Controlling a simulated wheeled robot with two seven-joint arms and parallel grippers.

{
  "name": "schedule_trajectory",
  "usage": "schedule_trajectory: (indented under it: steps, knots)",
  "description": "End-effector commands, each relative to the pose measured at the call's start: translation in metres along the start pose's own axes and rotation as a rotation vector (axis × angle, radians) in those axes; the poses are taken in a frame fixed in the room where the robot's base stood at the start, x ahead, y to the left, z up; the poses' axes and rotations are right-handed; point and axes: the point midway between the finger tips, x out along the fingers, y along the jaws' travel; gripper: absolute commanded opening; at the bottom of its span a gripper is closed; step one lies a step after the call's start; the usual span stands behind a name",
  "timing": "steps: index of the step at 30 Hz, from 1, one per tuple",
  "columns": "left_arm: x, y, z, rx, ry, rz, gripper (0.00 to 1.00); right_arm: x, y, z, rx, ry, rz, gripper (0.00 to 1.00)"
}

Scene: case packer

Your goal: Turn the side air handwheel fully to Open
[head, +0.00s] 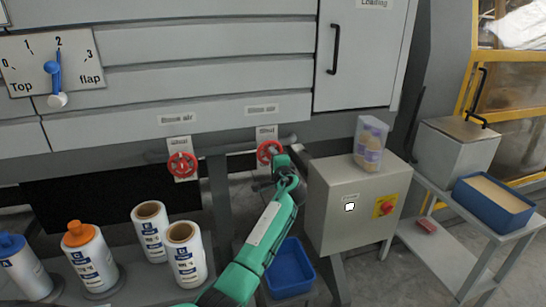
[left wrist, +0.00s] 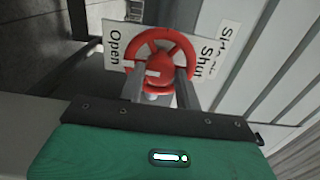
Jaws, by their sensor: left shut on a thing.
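The red handwheel at the right of the pair (head: 269,151) sits on a valve under the grey machine front, with a pale plate behind it. It also shows in the left wrist view (left wrist: 178,43), between a plate side reading "Open" (left wrist: 114,45) and one reading "Shut" (left wrist: 208,53). A small white mark (left wrist: 153,73) shows on its lower part. My left gripper (head: 274,166) is shut on this handwheel, with its two fingers reaching the lower rim in the left wrist view (left wrist: 160,78). My right gripper is out of view.
A second red handwheel (head: 182,165) is to the left. A grey control box (head: 335,215) with a red knob stands close on the right. A blue bin (head: 290,270) is below my arm. Several white bottles and rolls (head: 150,230) stand at lower left.

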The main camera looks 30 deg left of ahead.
Motion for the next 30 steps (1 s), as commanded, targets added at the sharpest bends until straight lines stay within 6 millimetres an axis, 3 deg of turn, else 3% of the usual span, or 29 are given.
schedule_trajectory:
  steps: [14,15,18,30]
  knots:
    - [-0.0005,0.0007,-0.0009,0.016,0.002,0.0,0.11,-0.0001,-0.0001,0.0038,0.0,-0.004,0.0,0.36]
    - [-0.0005,0.0007,-0.0009,0.016,0.002,0.0,0.38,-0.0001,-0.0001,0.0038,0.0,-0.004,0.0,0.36]
    - [-0.0005,0.0007,-0.0008,0.015,0.002,0.0,0.55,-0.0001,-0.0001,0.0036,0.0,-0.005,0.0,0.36]
    - [-0.0069,0.0011,-0.0007,0.014,0.001,0.0,0.55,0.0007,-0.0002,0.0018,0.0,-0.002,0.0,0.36]
